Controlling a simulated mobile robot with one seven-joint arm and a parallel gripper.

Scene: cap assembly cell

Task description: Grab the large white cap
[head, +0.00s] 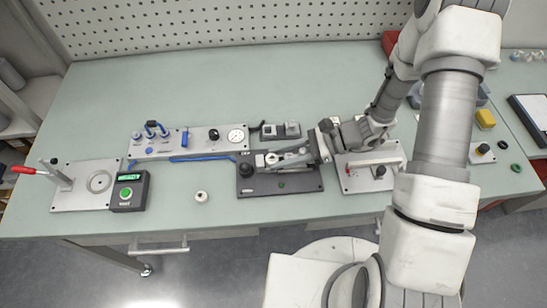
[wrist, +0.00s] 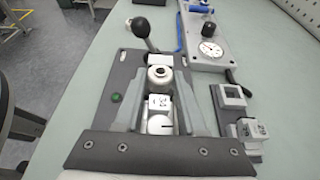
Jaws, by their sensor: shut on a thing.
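My gripper (head: 272,159) reaches in from the right, low over the dark fixture plate (head: 305,184). In the wrist view its two grey fingers (wrist: 163,80) close from both sides on a round white cap (wrist: 159,73) with a dark centre hole. The cap sits at the fixture, in front of a lever with a black ball (wrist: 141,28). Whether it still touches the fixture cannot be told. Another round white cap (head: 201,196) lies loose on the bench to the left, apart from the gripper.
A panel with a gauge (head: 236,135) and blue handles stands behind and left. Grey blocks (head: 280,130) lie behind the fixture. A control box with a green button (head: 127,193) and a plate with a red-handled lever (head: 70,185) are far left. The back of the bench is clear.

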